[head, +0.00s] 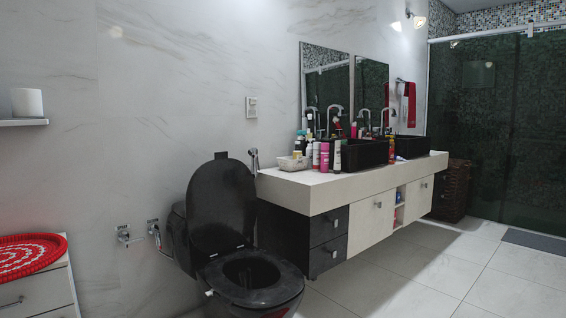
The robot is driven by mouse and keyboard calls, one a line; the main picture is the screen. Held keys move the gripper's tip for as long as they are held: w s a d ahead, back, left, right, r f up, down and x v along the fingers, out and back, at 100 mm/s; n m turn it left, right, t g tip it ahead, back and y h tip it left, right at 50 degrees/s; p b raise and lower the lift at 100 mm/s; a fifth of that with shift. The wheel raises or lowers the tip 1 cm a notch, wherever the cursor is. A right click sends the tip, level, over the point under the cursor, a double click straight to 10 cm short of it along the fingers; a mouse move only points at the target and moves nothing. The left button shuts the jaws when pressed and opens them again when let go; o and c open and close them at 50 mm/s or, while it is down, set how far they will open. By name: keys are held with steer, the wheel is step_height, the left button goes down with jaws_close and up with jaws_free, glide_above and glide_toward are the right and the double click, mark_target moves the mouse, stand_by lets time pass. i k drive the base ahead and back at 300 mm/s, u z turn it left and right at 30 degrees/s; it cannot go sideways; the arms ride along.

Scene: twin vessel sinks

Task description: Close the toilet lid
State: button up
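A black toilet (254,300) stands against the wall at the lower middle of the head view. Its black lid (221,200) is raised upright, leaning back toward the cistern (180,238). The black seat ring (225,277) lies down on the bowl, and the bowl's opening shows through it. My gripper is not in view, and no part of my arm shows near the toilet.
A white vanity counter (300,188) with dark drawers (327,226) stands close to the toilet's right. A white cabinet (40,292) with a red patterned mat (28,256) is at the left. Tiled floor (420,275) is clear at the right.

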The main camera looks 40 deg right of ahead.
mark_target(221, 202)
steer(key=z, duration=0.1)
steer(key=i, duration=0.55)
steer(key=z, duration=0.6)
steer(key=i, duration=0.45)
steer(key=z, duration=0.2)
steer(key=k, duration=0.4)
steer(key=u, duration=0.8)
